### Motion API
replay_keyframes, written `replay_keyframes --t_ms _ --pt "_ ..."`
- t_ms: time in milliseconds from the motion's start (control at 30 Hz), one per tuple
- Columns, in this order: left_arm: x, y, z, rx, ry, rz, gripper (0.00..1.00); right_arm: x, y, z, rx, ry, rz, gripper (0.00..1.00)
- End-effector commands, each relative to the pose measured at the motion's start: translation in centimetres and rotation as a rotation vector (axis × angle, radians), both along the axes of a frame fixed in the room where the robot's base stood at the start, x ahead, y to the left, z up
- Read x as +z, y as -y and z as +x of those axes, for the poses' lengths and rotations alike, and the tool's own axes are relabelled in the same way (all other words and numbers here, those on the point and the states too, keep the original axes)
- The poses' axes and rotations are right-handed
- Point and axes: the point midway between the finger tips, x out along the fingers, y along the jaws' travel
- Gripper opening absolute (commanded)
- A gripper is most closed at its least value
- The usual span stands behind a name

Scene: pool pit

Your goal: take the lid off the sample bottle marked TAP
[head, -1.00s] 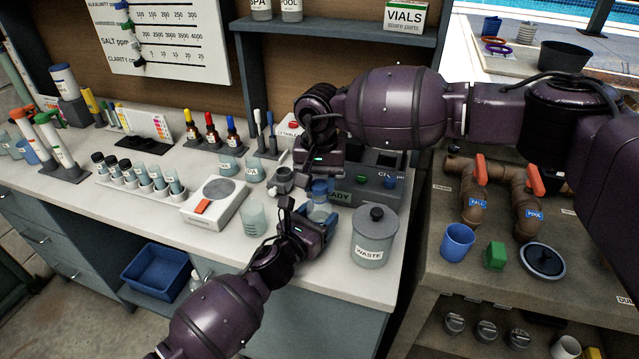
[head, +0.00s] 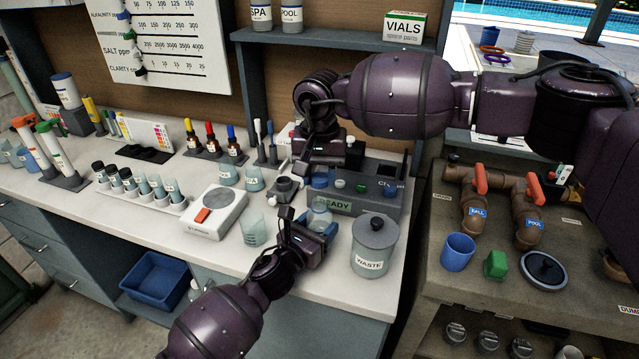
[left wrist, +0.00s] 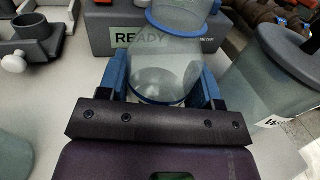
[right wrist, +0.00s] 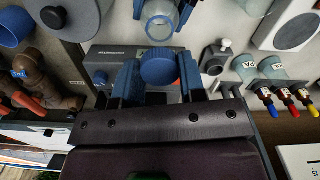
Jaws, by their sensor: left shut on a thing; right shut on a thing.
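The clear sample bottle (head: 321,219) with a blue rim stands at the counter's front, and my left gripper (head: 307,232) is shut around its body. In the left wrist view the bottle (left wrist: 165,72) is see-through and open at the top. My right gripper (head: 318,172) is above and behind it, shut on a round blue lid (head: 320,182). In the right wrist view the lid (right wrist: 158,66) sits between the fingers, apart from the bottle's open mouth (right wrist: 160,18). I cannot read a TAP mark on the bottle.
The lidded WASTE jar (head: 373,250) stands close to the right of the bottle. The grey READY meter (head: 345,205) is right behind it. A clear beaker (head: 253,230) and a white scale (head: 214,213) are to the left. A little counter in front is bare.

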Motion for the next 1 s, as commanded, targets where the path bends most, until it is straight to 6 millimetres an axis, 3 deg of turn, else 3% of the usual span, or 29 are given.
replay_keyframes --t_ms 233,267,433,767,1000 --pt "0.0 0.0 0.0 0.0 -0.001 0.001 0.0 0.4 0.0 0.0 0.0 0.0 0.0 0.09" --pt "0.0 0.0 0.0 0.0 -0.001 0.001 0.6 0.4 0.0 0.0 0.0 0.0 0.0 0.09" --pt "0.0 0.0 0.0 0.0 0.0 0.0 0.86 0.4 0.0 0.0 0.0 0.0 0.0 0.09" --pt "0.0 -0.1 -0.1 0.0 0.0 0.0 0.89 0.4 0.0 0.0 0.0 0.0 0.0 0.09" --pt "-0.1 -1.7 -2.4 0.0 -0.001 0.002 0.89 0.5 0.0 0.0 0.0 0.0 0.0 0.09"
